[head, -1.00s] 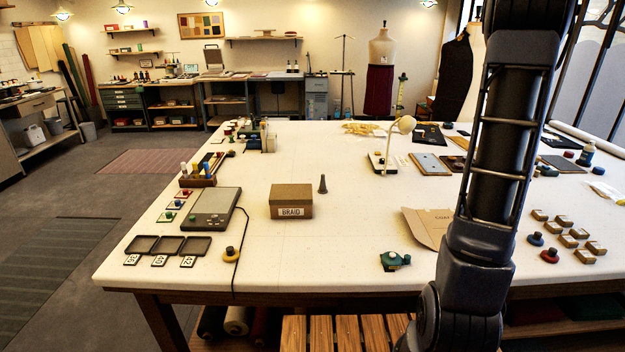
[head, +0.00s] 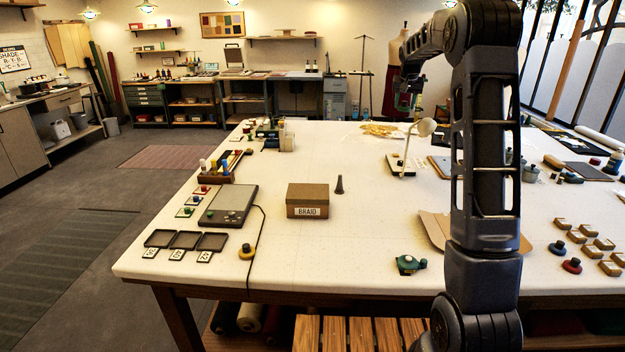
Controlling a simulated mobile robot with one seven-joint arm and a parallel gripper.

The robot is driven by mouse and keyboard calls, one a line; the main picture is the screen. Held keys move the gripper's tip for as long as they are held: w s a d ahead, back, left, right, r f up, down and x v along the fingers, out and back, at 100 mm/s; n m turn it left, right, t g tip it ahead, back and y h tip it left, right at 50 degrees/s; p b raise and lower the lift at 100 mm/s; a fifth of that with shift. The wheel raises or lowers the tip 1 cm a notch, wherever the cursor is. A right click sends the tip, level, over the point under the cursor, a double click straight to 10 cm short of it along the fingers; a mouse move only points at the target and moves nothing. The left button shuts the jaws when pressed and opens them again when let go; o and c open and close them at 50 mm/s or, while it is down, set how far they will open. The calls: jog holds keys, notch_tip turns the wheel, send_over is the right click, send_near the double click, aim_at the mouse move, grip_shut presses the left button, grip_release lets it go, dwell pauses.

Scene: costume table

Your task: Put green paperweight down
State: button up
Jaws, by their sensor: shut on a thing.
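My gripper (head: 404,92) is high above the far part of the table, in front of the dark red skirt of a dress form. It is small and dark in the head view and points down. It is shut on a small green thing, which appears to be the green paperweight (head: 402,102); its shape is hard to make out. The held thing is clear of the tabletop.
The white table (head: 330,245) has free room around the BRAID box (head: 308,200) and dark cone (head: 339,185). A yellow weight (head: 247,252) and three black trays (head: 185,240) are front left. A teal-green object (head: 409,264) lies near the front edge. A lamp (head: 425,128) stands behind.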

jog(key=w+a+n+y, duration=0.1)
jog(key=w+a+n, duration=0.2)
jog(key=a, duration=1.6)
jog(key=n+y, duration=0.2)
jog(key=n, duration=0.1)
send_over(311, 176)
jog(key=s, duration=0.1)
jog(key=f, duration=0.1)
jog(key=shift+n, duration=0.3)
jog(key=f, duration=2.6)
jog(key=shift+s+d, duration=0.1)
jog(key=shift+d, duration=0.25)
jog(key=shift+f, duration=2.5)
jog(key=shift+f, duration=0.1)
jog(key=o, duration=1.2)
jog(key=shift+c, duration=0.2)
